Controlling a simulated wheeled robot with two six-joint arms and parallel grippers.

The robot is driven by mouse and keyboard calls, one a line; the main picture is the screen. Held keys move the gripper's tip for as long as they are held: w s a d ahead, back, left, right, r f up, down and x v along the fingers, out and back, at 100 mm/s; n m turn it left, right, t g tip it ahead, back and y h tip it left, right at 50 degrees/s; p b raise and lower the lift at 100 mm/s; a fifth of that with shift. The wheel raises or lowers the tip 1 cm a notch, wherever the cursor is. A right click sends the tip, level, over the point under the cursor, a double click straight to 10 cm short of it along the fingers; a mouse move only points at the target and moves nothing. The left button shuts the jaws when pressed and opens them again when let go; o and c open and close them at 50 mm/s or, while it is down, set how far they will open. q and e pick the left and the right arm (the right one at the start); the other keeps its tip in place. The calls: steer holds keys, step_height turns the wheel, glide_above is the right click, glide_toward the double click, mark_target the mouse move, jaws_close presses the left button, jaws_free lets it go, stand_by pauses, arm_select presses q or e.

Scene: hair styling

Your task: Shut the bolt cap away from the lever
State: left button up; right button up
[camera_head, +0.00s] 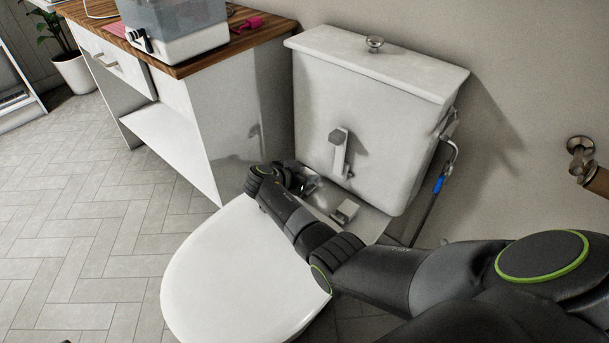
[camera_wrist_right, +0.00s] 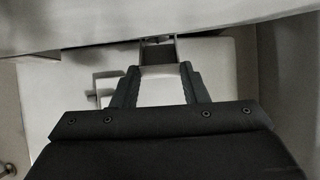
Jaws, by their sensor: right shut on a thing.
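The white toilet has a closed lid (camera_head: 235,270), with a tank (camera_head: 365,120) behind it. A grey lever (camera_head: 340,150) sticks out from the tank's front. One small bolt cap (camera_head: 345,211) sits on the ledge behind the lid, clear of my gripper. My right gripper (camera_head: 300,180) is low behind the lid, left of that cap. In the right wrist view, my gripper's fingers (camera_wrist_right: 160,72) are closed in on a small grey box-like piece, the other bolt cap (camera_wrist_right: 158,52). My gripper mostly hides this cap in the head view. My left gripper is out of view.
A white cabinet (camera_head: 232,130) with a wooden top stands close to the tank's left. A hose with a blue part (camera_head: 439,184) runs down at the tank's right. A metal wall fitting (camera_head: 580,146) is at far right. Open tiled floor lies left.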

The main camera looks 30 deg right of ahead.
stand_by(0.4)
steer(key=o, duration=1)
